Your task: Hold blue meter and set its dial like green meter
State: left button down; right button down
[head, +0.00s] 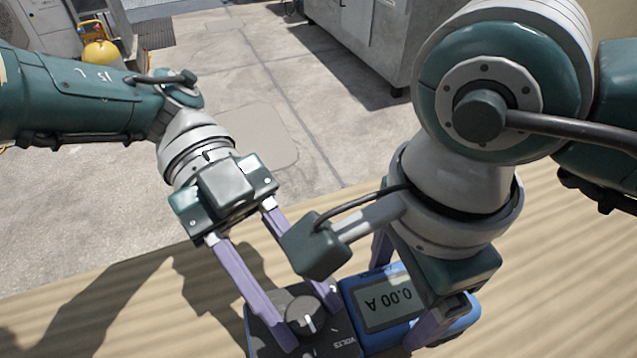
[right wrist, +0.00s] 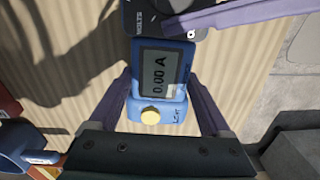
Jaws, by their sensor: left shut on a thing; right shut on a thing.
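The blue meter (head: 353,289) lies at the bottom of the head view, its screen reading "0.00 A", upside down there. The right wrist view shows its blue body (right wrist: 139,103), with a yellow button below the screen. My right gripper (right wrist: 158,80) is shut on the body, one finger on each side. The dark dial face bears the word "VOLTS" and a round knob (head: 303,310) with a white mark. My left gripper (head: 310,318) is shut on this knob, fingers on either side. The knob is mostly hidden in the right wrist view. I see no green meter.
The meter is over a ridged tan surface (head: 120,315), whose edge borders grey paving (head: 240,75). A grey metal cabinet (head: 345,30) stands behind. A yellow object (head: 100,52) is at the far left. Blue and red objects, partly cut off, show at the right wrist view's lower left.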

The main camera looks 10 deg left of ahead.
aim_at(293, 302)
pick_arm(q)
jog(key=shift+r, duration=0.1)
dwell(0.3)
jog(key=shift+c, duration=2.3)
grip_release()
jog(key=shift+r, duration=0.1)
jog(key=shift+r, duration=0.35)
notch_tip(293, 302, up, 9)
jog(key=shift+s, duration=0.1)
